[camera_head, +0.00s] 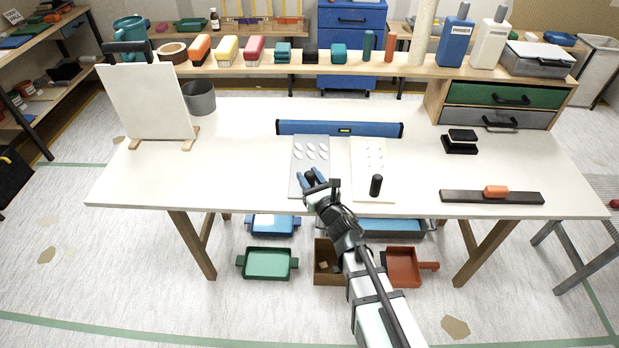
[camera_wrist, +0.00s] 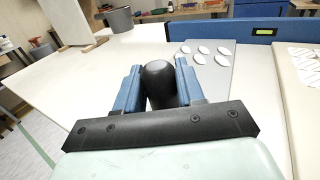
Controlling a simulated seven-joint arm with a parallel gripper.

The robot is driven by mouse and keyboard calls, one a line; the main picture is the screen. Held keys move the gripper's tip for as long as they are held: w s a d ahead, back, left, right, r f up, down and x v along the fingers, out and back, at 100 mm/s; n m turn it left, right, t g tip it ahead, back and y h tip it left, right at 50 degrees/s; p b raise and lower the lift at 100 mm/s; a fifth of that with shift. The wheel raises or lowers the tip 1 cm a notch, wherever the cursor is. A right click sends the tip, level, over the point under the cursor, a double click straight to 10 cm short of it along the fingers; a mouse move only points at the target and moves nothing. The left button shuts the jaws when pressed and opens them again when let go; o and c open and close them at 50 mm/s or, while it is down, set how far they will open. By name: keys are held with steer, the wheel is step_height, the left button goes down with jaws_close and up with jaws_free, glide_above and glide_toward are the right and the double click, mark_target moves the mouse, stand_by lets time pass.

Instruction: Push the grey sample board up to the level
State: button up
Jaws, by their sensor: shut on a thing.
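The grey sample board (camera_head: 311,152) lies flat on the white table, with several white ovals on its far half. It also shows in the wrist view (camera_wrist: 218,82). The blue level (camera_head: 300,128) lies across the table beyond the board. In the head view the board's far edge is close to the level; I cannot tell whether they touch. My gripper (camera_head: 311,178) is over the board's near end. In the wrist view its blue fingers (camera_wrist: 159,82) are shut on a black knob (camera_wrist: 158,88) at that end. The knob hides part of the board.
A cream sample board (camera_head: 369,160) with its own black knob (camera_head: 376,186) lies just right of the grey one. A dark bar with an orange handle (camera_head: 495,191) and a black block (camera_head: 460,141) are further right. A white panel (camera_head: 148,102) stands left. The table between is clear.

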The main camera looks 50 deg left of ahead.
steer(key=o, duration=1.1)
steer(key=v, duration=0.7)
steer(key=shift+s+d, duration=0.15)
steer(key=shift+d, duration=0.1)
